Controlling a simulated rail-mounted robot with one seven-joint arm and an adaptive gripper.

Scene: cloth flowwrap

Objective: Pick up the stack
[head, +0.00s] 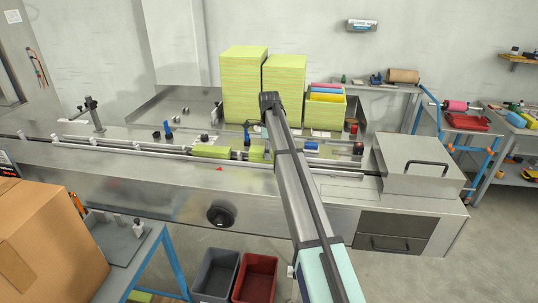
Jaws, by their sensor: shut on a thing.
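A small yellow-green cloth stack (256,154) shows just left of my arm on the conveyor channel, partly hidden by the arm. My arm reaches in from the lower right, and its dark end joint is in front of the tall stacks. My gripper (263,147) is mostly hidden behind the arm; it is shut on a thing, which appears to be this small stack. I cannot tell whether the stack is lifted. Another yellow-green stack (211,152) lies in the channel to the left.
A metal cover (418,160) closes the machine's right end. A cardboard box (48,243) is at front left. Grey and red bins (256,277) stand on the floor.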

